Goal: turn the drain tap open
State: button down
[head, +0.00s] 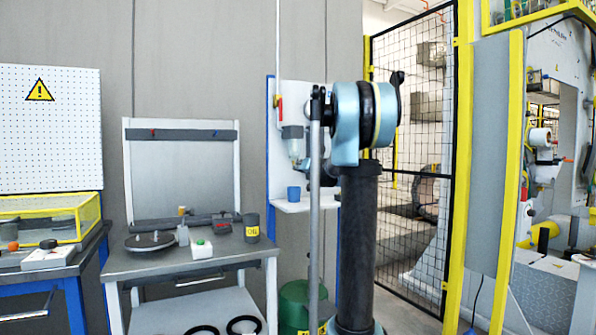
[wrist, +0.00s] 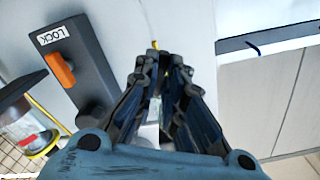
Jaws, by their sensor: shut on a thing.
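In the head view a clear filter bowl (head: 293,145) hangs on the white panel behind my arm. My gripper is mostly hidden there by my arm, with dark parts close to the lower end of the bowl. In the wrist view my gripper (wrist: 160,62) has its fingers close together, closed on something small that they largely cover. It appears to be the drain tap, but its shape and how far it is turned cannot be made out. A small yellow bit shows at the fingertips.
In the wrist view a dark block with an orange lever (wrist: 59,68) and a LOCK label lies left of the fingers. In the head view a blue cup (head: 293,193) stands on the panel's shelf. A grey workbench (head: 190,262) is left; a mesh fence (head: 410,55) is right.

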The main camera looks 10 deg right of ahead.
jog(key=n, duration=0.5)
jog(key=shift+d, duration=0.15)
jog(key=shift+n, duration=0.4)
jog(key=c, duration=1.7)
grip_release()
jog(key=v, duration=1.2)
